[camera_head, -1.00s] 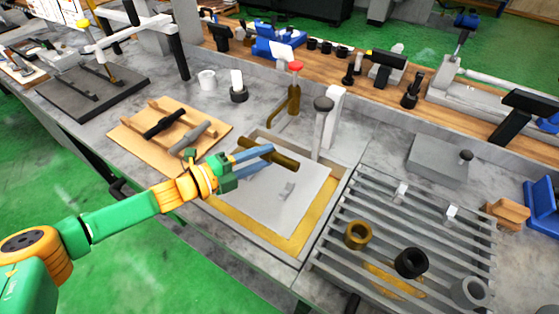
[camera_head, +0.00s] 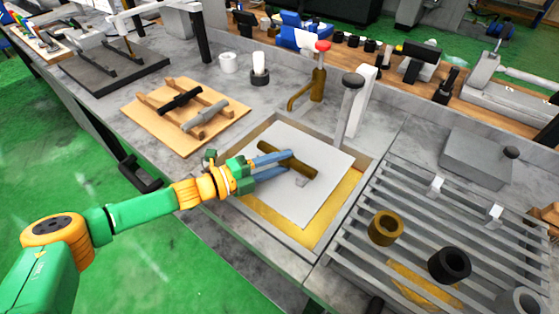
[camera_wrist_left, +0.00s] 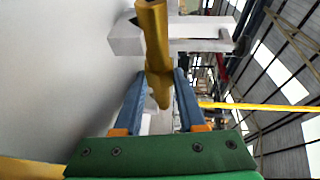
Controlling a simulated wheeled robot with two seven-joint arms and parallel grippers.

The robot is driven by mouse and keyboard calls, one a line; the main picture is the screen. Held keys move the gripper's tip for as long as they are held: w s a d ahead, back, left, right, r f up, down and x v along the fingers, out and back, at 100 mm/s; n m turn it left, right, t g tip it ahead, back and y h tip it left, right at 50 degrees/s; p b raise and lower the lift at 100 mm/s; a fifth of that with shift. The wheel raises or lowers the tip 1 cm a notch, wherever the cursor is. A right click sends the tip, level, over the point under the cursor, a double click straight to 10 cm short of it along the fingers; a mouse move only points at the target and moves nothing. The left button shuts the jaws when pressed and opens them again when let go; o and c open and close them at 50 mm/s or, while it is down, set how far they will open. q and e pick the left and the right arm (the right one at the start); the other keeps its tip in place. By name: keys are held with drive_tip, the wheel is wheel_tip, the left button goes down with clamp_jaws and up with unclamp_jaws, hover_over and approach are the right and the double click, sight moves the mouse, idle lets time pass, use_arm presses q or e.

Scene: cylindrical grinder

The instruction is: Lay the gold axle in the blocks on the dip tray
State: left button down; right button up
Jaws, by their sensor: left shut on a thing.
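The gold axle (camera_head: 296,164) is held between the blue fingers of my left gripper (camera_head: 284,161), over the pale dip tray (camera_head: 312,202). One small grey block (camera_head: 302,181) shows just in front of the axle; another block is hidden in the head view. In the left wrist view the axle (camera_wrist_left: 156,50) crosses between the fingertips (camera_wrist_left: 160,82). Pale blocks (camera_wrist_left: 125,38) show close behind it there, and the tray surface (camera_wrist_left: 50,70) fills the left. I cannot tell whether the axle touches the blocks. My right gripper is not in view.
The tray sits in a sink with a gold tap (camera_head: 308,92) behind it. A wooden board (camera_head: 150,125) with a black and a grey axle on rests lies left. A slatted rack (camera_head: 365,230) with gold and black rings stands right. A grey post (camera_head: 350,105) rises behind the tray.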

use_arm(q)
drive_tip(key=shift+r, duration=0.1)
drive_tip(key=shift+c, duration=2)
unclamp_jaws()
drive_tip(key=shift+d, duration=0.1)
drive_tip(key=shift+f, duration=0.2)
drive_tip(key=b+v, duration=0.1)
drive_tip(key=v, duration=0.6)
drive_tip(key=shift+a+r, duration=0.15)
drive_tip(key=shift+a, duration=0.1)
drive_tip(key=shift+d, duration=0.1)
